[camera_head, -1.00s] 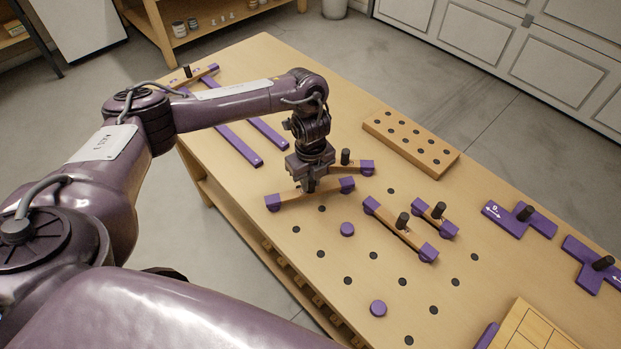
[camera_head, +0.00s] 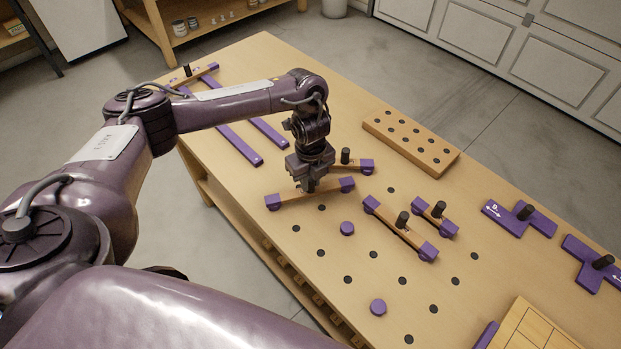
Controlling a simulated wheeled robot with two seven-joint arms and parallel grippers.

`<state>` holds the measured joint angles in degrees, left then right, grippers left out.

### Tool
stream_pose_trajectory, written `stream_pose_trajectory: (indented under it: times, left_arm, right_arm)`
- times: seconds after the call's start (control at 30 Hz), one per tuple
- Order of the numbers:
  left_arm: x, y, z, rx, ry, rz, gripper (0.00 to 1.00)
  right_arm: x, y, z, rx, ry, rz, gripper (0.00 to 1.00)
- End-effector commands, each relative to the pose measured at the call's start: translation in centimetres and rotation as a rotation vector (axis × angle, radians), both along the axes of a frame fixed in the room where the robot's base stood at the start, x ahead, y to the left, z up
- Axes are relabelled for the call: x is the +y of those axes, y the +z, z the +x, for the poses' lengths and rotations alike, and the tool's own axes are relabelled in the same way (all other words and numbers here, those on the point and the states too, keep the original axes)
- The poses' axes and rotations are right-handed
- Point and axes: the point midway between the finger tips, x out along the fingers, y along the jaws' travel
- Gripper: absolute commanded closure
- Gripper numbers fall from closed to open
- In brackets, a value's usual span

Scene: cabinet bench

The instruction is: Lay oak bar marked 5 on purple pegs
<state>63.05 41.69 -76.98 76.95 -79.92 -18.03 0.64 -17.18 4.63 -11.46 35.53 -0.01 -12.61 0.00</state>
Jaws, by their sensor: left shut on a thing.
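My left gripper (camera_head: 309,186) points down and is shut on an oak bar with purple ends (camera_head: 290,196), near the bar's middle. I cannot read a number on this bar, and the gripper hides part of it. I cannot tell whether the bar touches the table. Two round purple pegs stand on the bench: one nearer the bar (camera_head: 347,228) and one toward the front (camera_head: 378,307). My right gripper is not in view.
Other oak bars with purple ends and black knobs lie close by: a short one behind (camera_head: 346,166), a long one (camera_head: 399,227) and another short one (camera_head: 436,217) to the right. A drilled wooden block (camera_head: 411,143) lies at the back. Purple pieces (camera_head: 507,218) lie at right.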

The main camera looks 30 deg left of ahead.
Motion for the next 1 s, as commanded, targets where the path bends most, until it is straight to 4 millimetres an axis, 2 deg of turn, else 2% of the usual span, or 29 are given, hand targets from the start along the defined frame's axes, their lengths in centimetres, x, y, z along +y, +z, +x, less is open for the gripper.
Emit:
stream_pose_trajectory:
  times: [0.43, 0.47, 0.6, 0.63, 0.83, 0.97, 1.0]
  left_arm:
    - [-0.01, -0.06, 0.00, 0.000, 0.000, 0.000, 1.00]
    - [-0.01, -0.06, 0.00, 0.000, 0.000, 0.000, 0.75]
    - [-0.01, -0.05, 0.00, 0.000, 0.000, 0.000, 0.57]
    - [-0.01, -0.05, 0.00, 0.000, 0.000, 0.000, 0.54]
    - [-0.01, -0.07, -0.01, 0.000, 0.000, 0.000, 0.53]
    - [-0.01, -0.06, -0.01, 0.000, 0.000, 0.000, 0.36]
    - [-0.01, -0.06, -0.01, 0.000, 0.000, 0.000, 0.36]
  right_arm:
    - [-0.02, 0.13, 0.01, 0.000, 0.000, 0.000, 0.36]
    - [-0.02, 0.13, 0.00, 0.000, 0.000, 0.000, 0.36]
    - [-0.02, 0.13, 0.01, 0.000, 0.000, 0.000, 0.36]
    - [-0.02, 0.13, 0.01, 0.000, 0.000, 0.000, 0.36]
    - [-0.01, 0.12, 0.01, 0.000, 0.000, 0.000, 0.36]
    - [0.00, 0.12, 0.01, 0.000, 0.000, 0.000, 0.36]
    - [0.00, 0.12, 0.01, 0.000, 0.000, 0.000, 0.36]
